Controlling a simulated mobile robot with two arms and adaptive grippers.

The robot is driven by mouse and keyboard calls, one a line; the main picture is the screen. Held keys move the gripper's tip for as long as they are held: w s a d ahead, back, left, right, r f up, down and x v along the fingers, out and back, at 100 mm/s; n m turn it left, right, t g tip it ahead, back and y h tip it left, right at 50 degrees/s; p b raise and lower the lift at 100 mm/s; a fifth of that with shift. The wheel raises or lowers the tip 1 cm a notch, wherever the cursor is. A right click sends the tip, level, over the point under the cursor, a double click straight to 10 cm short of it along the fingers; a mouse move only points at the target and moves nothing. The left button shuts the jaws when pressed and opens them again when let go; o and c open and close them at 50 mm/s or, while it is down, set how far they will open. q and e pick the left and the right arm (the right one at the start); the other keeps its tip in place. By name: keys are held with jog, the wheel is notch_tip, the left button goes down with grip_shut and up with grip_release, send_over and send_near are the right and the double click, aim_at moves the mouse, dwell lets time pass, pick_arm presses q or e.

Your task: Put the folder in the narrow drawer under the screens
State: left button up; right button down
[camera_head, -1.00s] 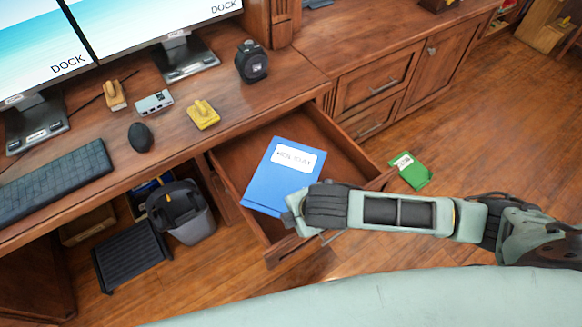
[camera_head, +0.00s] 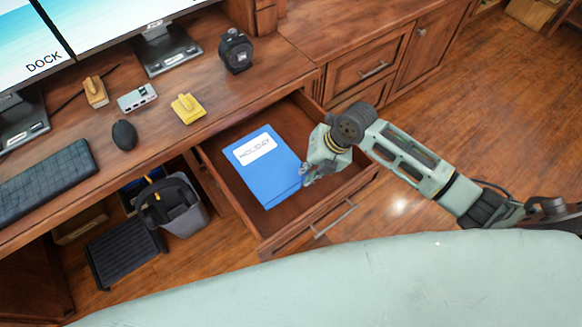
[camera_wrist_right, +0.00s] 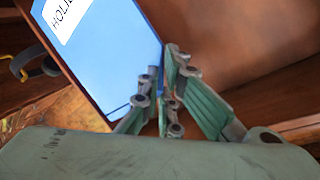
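The blue folder (camera_head: 268,178), with a white label reading HOLIDAY, lies within the outline of the open drawer (camera_head: 298,117) below the desk top. I cannot tell whether it rests on the drawer floor. My right gripper (camera_head: 306,177) is at the folder's lower right corner. In the right wrist view the gripper's fingers (camera_wrist_right: 160,78) are close together at the edge of the folder (camera_wrist_right: 112,50), which appears pinched between them. The screens (camera_head: 110,22) stand on the desk at the upper left. My left gripper is not in view.
The desk top holds a keyboard (camera_head: 45,180), a mouse (camera_head: 124,135), a yellow object (camera_head: 188,108) and a black device (camera_head: 235,51). A grey bin (camera_head: 172,207) stands left of the drawer. Drawer space is free beyond the folder and around it.

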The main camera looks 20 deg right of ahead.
aim_at(305, 190)
notch_tip(305, 190, down, 9)
jog(key=shift+r, duration=0.15)
dwell(0.4)
jog(key=c, duration=2.3)
grip_release()
jog(key=shift+o, duration=0.2)
jog(key=v, duration=1.2)
jog(key=shift+s, duration=0.1)
